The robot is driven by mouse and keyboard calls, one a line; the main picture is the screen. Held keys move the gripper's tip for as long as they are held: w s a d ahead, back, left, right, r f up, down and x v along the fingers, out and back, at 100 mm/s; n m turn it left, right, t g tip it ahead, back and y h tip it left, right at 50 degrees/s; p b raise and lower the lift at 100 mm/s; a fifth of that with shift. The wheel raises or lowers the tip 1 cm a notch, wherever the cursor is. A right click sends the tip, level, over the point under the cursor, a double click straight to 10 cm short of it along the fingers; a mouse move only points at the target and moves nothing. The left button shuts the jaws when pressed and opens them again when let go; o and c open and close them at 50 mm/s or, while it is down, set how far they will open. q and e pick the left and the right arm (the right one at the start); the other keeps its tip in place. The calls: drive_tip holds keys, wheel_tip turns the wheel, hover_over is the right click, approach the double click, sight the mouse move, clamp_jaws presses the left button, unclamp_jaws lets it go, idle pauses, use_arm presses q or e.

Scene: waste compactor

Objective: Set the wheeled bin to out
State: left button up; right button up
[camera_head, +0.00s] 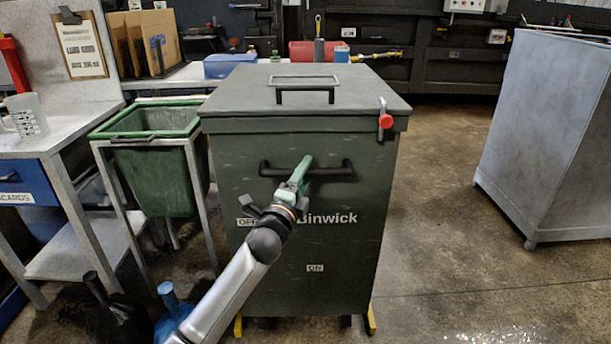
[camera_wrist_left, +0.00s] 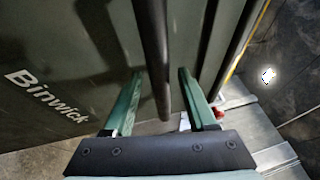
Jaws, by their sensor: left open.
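The dark green Binwick bin (camera_head: 335,255) stands on the floor in the middle of the head view, its lid (camera_head: 300,105) down. Black wheels and yellow parts show at its foot. A black bar handle (camera_head: 338,172) runs across its front; it also shows in the left wrist view (camera_wrist_left: 153,45). My left gripper (camera_head: 302,168) is at this handle with its green fingers open. In the wrist view the bar passes between the fingers; whether either finger touches it I cannot tell. The arm hides part of the bin's front. My right gripper is out of view.
A green tub (camera_head: 160,170) in a grey metal frame stands close at the bin's left, beside a workbench (camera_head: 40,142). A grey cabinet (camera_head: 545,130) stands at the right. The floor (camera_head: 450,250) between bin and cabinet is clear. A red-knobbed latch (camera_head: 385,120) sits at the lid's right.

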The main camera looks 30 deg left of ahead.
use_arm(q)
drive_tip(key=shift+w, duration=0.25)
clamp_jaws()
idle(0.3)
idle(0.9)
